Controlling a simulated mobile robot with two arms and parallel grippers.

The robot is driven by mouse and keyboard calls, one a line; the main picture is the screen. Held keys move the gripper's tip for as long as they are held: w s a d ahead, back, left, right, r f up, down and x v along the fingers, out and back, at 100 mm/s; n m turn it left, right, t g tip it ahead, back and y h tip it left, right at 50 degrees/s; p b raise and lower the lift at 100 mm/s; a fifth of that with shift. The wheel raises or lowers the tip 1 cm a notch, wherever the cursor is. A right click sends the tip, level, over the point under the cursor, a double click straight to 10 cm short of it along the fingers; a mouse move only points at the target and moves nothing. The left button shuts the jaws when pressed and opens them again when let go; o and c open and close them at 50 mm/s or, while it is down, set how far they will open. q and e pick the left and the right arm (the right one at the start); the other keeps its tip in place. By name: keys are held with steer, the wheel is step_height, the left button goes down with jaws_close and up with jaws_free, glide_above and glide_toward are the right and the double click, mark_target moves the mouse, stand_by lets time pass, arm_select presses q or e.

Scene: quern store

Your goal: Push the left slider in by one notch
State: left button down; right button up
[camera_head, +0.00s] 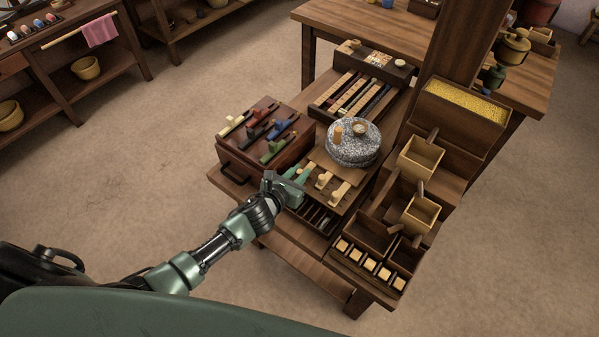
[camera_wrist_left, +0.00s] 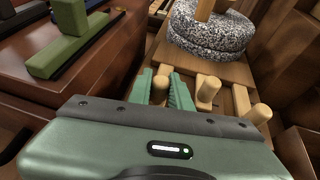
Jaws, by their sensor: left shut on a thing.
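The left slider (camera_wrist_left: 160,88) is a pale wooden peg, leftmost in a row in front of the grey stone quern. My left gripper (camera_wrist_left: 160,92) has its two green fingers on either side of this peg, shut on it. In the head view my left gripper (camera_head: 299,174) reaches in from the lower left and largely hides the slider. To its right stand more pale wooden sliders (camera_head: 322,180), upright and apart from my fingers. They also show in the left wrist view (camera_wrist_left: 207,92). My right gripper is not in view.
The speckled stone quern (camera_head: 354,146) stands behind the sliders. A dark red box (camera_head: 228,157) with coloured levers is close on the left. Below the sliders is a slotted rack (camera_head: 316,217). Wooden bins (camera_head: 419,160) and a compartment tray (camera_head: 363,262) stand on the right.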

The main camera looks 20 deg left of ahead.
mark_target(301, 171)
arm_select(q)
steer(key=shift+w+d, duration=0.2)
steer(key=shift+w, duration=0.35)
steer(key=shift+w+d, duration=0.2)
steer(key=shift+w, duration=0.3)
steer(key=shift+w+f, duration=0.1)
steer(key=shift+w, duration=0.1)
steer(key=c, duration=1.3)
jaws_free()
steer(key=shift+s, duration=0.1)
steer(key=v, duration=0.8)
steer(key=shift+p, duration=0.3)
